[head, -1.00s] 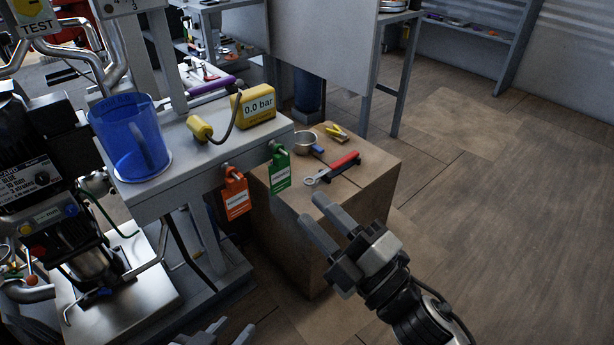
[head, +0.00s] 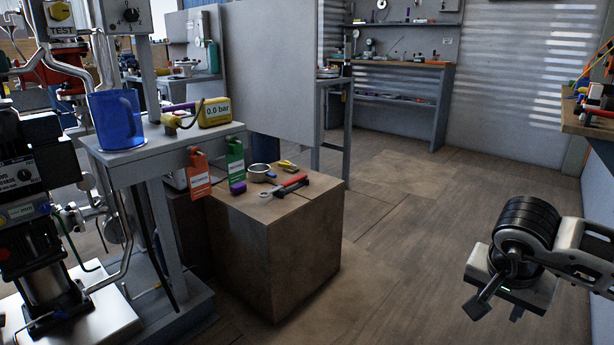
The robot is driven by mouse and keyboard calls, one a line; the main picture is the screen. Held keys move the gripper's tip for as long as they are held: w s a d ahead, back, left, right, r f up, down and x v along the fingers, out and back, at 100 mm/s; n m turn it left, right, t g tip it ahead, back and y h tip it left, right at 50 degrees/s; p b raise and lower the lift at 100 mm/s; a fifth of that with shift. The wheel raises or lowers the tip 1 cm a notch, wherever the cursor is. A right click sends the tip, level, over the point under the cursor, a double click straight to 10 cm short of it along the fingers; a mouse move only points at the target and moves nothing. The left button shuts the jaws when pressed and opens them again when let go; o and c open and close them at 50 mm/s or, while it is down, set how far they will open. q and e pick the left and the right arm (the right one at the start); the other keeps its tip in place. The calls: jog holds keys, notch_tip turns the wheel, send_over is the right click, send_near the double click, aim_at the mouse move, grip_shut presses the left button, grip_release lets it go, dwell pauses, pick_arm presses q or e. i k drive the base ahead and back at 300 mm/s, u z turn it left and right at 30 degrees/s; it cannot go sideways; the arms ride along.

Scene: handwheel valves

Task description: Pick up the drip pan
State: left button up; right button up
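A small round metal pan (head: 259,172), which looks like the drip pan, sits on top of the wooden block (head: 275,235), near its back edge. It has a short blue part at its right side. My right gripper (head: 498,312) is at the lower right, far from the block and above the floor. Its two fingers point downward and look apart, with nothing seen between them. My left gripper is out of view.
A wrench with a red handle (head: 289,186), a purple item (head: 237,187) and a yellow item (head: 287,165) lie near the pan. Left of the block, a grey bench holds a blue jug (head: 118,122) and yellow gauge (head: 215,111). Orange and green tags (head: 235,160) hang beside the block. Floor right is clear.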

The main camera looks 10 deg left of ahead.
aim_at(258, 174)
jog(key=z, duration=0.05)
jog(key=i, duration=1.35)
jog(key=z, duration=0.9)
jog(key=i, duration=0.55)
jog(key=u, duration=0.6)
jog(key=i, duration=1.8)
jog(key=u, duration=3.5)
